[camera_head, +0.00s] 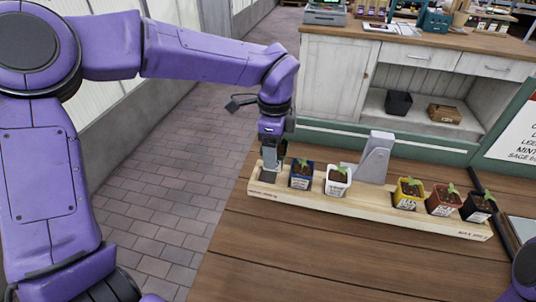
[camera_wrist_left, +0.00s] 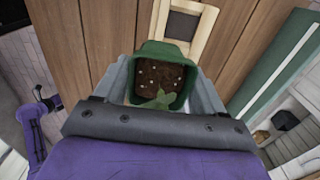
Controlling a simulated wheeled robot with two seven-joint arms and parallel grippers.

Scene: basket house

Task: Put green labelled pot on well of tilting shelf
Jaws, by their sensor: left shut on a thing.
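The tilting shelf (camera_head: 368,203) is a long pale wooden board on the brown table, with a grey bracket (camera_head: 376,158) behind its middle. My left gripper (camera_head: 270,166) is over its left end. In the left wrist view the left gripper is shut on a green pot (camera_wrist_left: 182,51) with dark soil and a small seedling. The pot is hidden behind the gripper in the head view. Beyond the pot, the wrist view shows a pale wooden frame around a square well (camera_wrist_left: 206,22). I cannot tell whether the pot touches the shelf. My right gripper is not in view.
On the shelf stand a blue pot (camera_head: 301,181), a white pot (camera_head: 337,186), a yellow pot (camera_head: 408,201), a red pot (camera_head: 440,206) and a black pot (camera_head: 478,213). The table (camera_head: 340,260) in front is clear. A white cabinet (camera_head: 333,85) stands behind.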

